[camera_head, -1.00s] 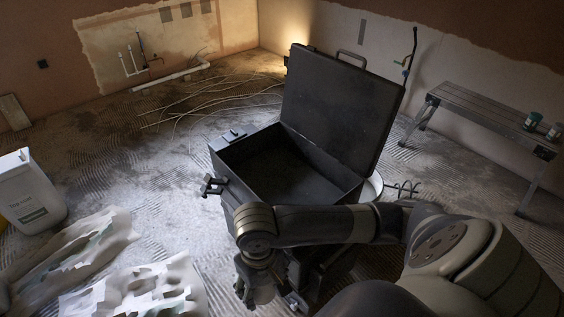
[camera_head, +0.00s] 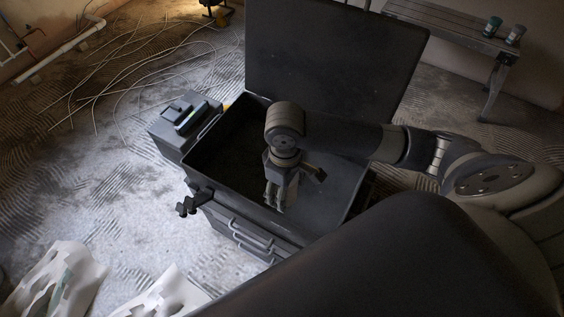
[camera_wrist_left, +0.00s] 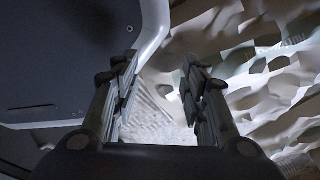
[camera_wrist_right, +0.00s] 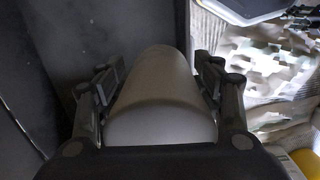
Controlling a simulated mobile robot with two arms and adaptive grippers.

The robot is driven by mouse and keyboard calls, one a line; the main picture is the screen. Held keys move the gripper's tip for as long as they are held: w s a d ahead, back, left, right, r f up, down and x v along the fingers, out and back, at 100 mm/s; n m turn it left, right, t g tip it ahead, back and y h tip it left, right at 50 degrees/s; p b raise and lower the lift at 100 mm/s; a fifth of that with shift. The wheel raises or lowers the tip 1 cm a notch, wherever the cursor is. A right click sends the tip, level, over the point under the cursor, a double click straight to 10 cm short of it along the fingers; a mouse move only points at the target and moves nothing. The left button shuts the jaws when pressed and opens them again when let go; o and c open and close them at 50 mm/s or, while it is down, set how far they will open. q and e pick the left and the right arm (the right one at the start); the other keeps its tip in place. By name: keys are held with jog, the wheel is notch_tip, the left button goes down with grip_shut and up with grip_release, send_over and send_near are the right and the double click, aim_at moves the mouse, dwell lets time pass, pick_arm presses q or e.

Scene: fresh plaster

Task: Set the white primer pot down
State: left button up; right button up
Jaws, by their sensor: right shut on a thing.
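The white primer pot (camera_wrist_right: 160,95) is a smooth pale cylinder between the fingers in the right wrist view. My right gripper (camera_wrist_right: 160,85) is shut on it. In the head view my right gripper (camera_head: 281,185) points down over the open black toolbox (camera_head: 226,226). There the pot is mostly hidden by the fingers, and I cannot tell whether it touches the box floor. My left gripper (camera_wrist_left: 160,95) is open and empty in the left wrist view, outside the head view.
The toolbox lid (camera_head: 330,60) stands open behind. A small dark case (camera_head: 175,135) adjoins the box's left. Crumpled pale sheets (camera_head: 60,285) lie at front left. A bench (camera_head: 440,25) with two small cans stands at back right.

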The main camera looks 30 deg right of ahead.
pick_arm(q)
jog(key=w+d+t+b, duration=0.1)
jog(key=w+d+b, duration=0.1)
jog(key=w+b, duration=0.9)
pick_arm(e)
jog(key=w+d+f+n, duration=0.2)
jog(key=w+n, duration=0.4)
jog(key=n, duration=0.4)
jog(key=w+d+f+n, duration=0.2)
jog(key=w+f+n, duration=0.3)
jog(key=n, duration=0.5)
jog(key=shift+w+d+f, duration=0.2)
jog(key=shift+w+d, duration=0.1)
jog(key=shift+w, duration=0.9)
jog(key=shift+n, duration=0.3)
notch_tip(320, 180, down, 5)
jog(key=shift+f+b, duration=0.1)
jog(key=shift+b, duration=0.6)
jog(key=shift+f+b, duration=0.5)
jog(key=shift+f, duration=1.75)
jog(key=o, duration=1.7)
jog(key=shift+c, duration=0.2)
pick_arm(q)
jog(key=w+r, duration=0.4)
jog(key=r, duration=0.2)
jog(key=shift+d+r, duration=0.2)
jog(key=shift+r, duration=0.1)
pick_arm(e)
jog(key=shift+r, duration=0.1)
